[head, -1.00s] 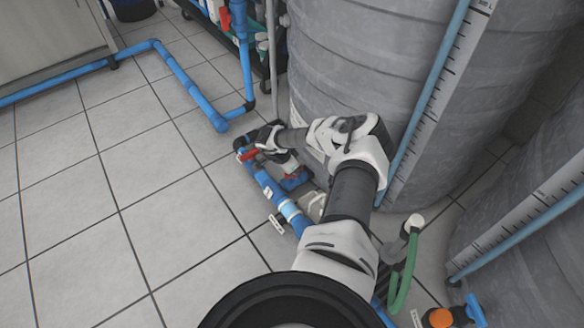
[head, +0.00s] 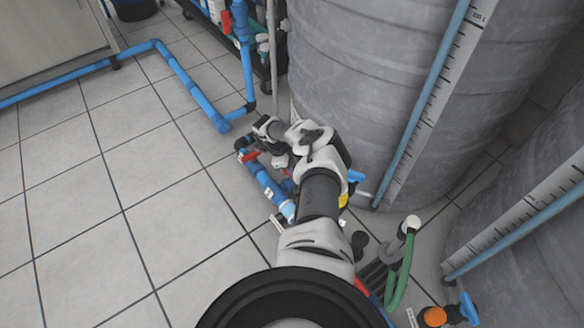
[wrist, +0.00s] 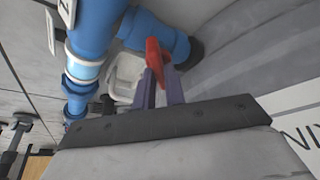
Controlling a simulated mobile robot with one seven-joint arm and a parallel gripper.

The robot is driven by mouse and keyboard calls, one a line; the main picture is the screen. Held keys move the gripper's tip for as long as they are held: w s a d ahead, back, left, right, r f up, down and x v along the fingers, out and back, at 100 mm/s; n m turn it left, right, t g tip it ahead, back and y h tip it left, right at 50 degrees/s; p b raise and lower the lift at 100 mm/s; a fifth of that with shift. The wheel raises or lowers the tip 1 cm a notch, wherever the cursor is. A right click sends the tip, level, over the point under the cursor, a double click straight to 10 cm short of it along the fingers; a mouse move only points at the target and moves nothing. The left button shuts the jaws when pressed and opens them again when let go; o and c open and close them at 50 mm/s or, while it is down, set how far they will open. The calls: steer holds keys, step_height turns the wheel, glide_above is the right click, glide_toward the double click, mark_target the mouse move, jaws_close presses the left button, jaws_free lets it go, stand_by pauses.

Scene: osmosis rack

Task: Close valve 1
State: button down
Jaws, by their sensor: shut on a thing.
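A red valve handle (head: 250,156) sits on the blue pipe (head: 268,184) at the foot of the large grey tank. In the wrist view the red handle (wrist: 155,58) stands between the two purple-grey fingers of my gripper (wrist: 160,76), which are shut on it. In the head view my gripper (head: 262,150) is low beside the pipe, and my own wrist hides part of the valve and the fingers. A white tag (wrist: 68,12) hangs by the pipe in the wrist view; I cannot read its number.
The grey tank (head: 365,90) stands close to the right of my arm, with a blue level tube on it. A second tank (head: 545,205), a green hose (head: 402,275) and an orange-capped fitting (head: 436,317) are at right. Tiled floor (head: 110,200) at left is clear.

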steer(key=m+g+b, duration=0.1)
steer(key=m, duration=0.1)
steer(key=m+g+b, duration=0.1)
steer(key=m, duration=0.2)
steer(key=shift+w+f+m+y, duration=0.1)
steer(key=shift+f+m+y, duration=0.1)
steer(key=shift+m+y, duration=0.1)
steer(key=shift+d+r+m+g+y+b, duration=0.1)
steer(key=shift+m+g+y+b, duration=0.2)
steer(key=shift+m+b, duration=0.5)
steer(key=shift+r+m+g+y+b, duration=0.1)
steer(key=shift+m+g+y+b, duration=0.15)
steer(key=shift+m+b, duration=0.55)
steer(key=shift+w+m, duration=0.1)
steer(key=shift+m, duration=0.3)
steer(key=c, duration=1.5)
jaws_free()
steer(key=shift+o, duration=0.2)
